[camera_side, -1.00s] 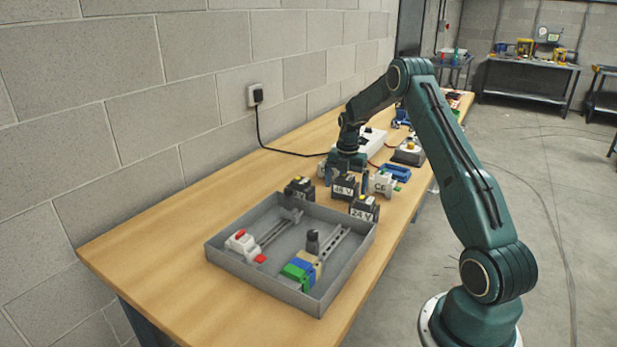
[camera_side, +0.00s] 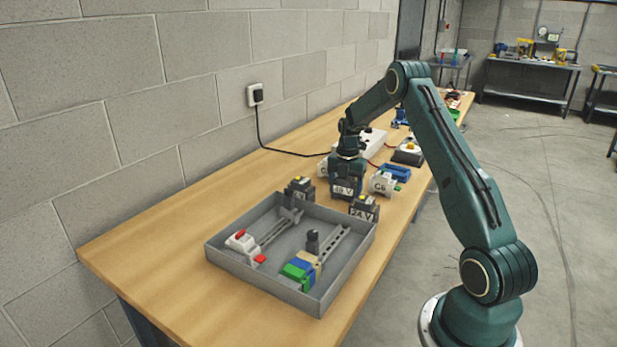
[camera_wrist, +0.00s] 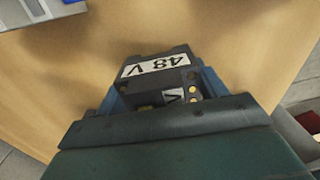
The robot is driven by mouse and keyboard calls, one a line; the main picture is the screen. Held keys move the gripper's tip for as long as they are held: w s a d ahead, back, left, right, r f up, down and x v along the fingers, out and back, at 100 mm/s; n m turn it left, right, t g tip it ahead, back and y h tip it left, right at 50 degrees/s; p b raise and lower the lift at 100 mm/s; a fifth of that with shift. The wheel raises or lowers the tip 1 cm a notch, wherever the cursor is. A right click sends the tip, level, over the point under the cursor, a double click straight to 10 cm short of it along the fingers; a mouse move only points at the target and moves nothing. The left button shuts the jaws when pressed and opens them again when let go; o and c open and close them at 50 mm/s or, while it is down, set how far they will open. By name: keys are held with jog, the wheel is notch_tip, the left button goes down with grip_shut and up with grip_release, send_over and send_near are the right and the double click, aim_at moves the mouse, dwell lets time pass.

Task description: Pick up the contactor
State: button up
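A dark grey contactor (camera_side: 346,190) with a white voltage label stands on the wooden bench behind the grey tray. In the wrist view the contactor (camera_wrist: 155,70) shows a label reading 48 V and brass-coloured terminals. My gripper (camera_side: 347,178) points down over it. In the wrist view the blue fingers of my gripper (camera_wrist: 162,92) are on both sides of the contactor. I cannot tell whether they press on it or leave small gaps. The contactor's lower part is hidden. Two similar dark blocks stand nearby, one at left (camera_side: 299,189) and one at front right (camera_side: 364,209).
A grey tray (camera_side: 222,258) holding rails with coloured modules lies in front. A white module (camera_side: 382,184) stands close on the right. A blue part (camera_side: 395,172), a box with a yellow button (camera_side: 408,155) and cables lie behind. Bench left of the tray is bare.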

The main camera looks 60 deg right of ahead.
jog(key=shift+r, duration=0.15)
notch_tip(320, 180, up, 20)
dwell(0.9)
dwell(0.5)
notch_tip(320, 180, up, 5)
jog(key=w+a+m, duration=0.1)
jog(key=w+a, duration=0.3)
jog(key=a, duration=1.1)
jog(key=w+a, duration=0.4)
jog(key=a, duration=1.2)
notch_tip(320, 180, down, 17)
jog(key=shift+s, duration=0.25)
